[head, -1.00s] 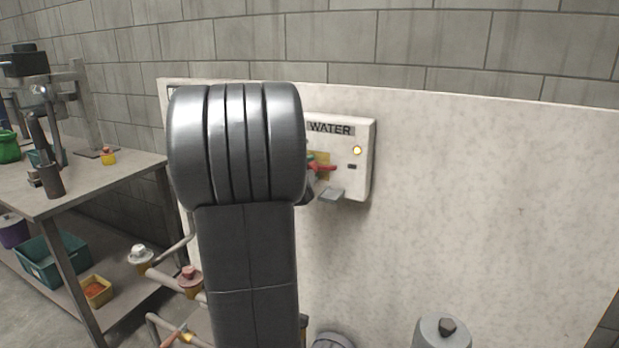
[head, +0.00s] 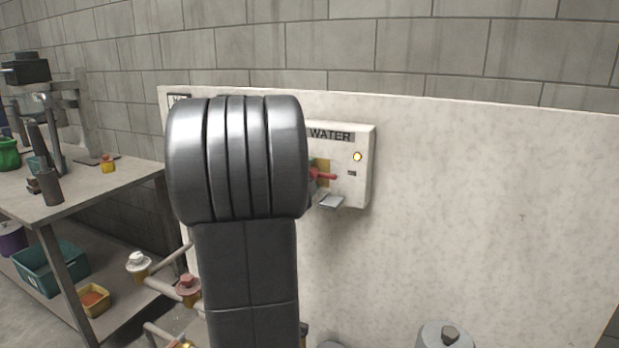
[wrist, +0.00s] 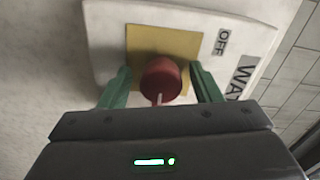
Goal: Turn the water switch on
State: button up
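The white switch box labelled WATER (head: 365,185) is on the pale panel, partly hidden behind my arm in the head view. In the wrist view the red switch (wrist: 160,78) is seen nearly end-on, over the yellow plate (wrist: 148,38), with an OFF label (wrist: 222,42) beside the plate. My gripper (wrist: 160,72) is open, with one green finger on each side of the red switch and visible gaps between. My arm mostly hides the gripper in the head view.
A workbench (head: 110,190) with bins stands at the left. The panel right of the box is bare.

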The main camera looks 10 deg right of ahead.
jog(key=v, duration=1.3)
jog(key=shift+s+a+p, duration=0.25)
jog(key=shift+s+p, duration=0.1)
jog(key=shift+w, duration=0.1)
jog(key=x, duration=1.3)
jog(key=shift+w+d+b, duration=0.25)
jog(key=shift+b, duration=0.1)
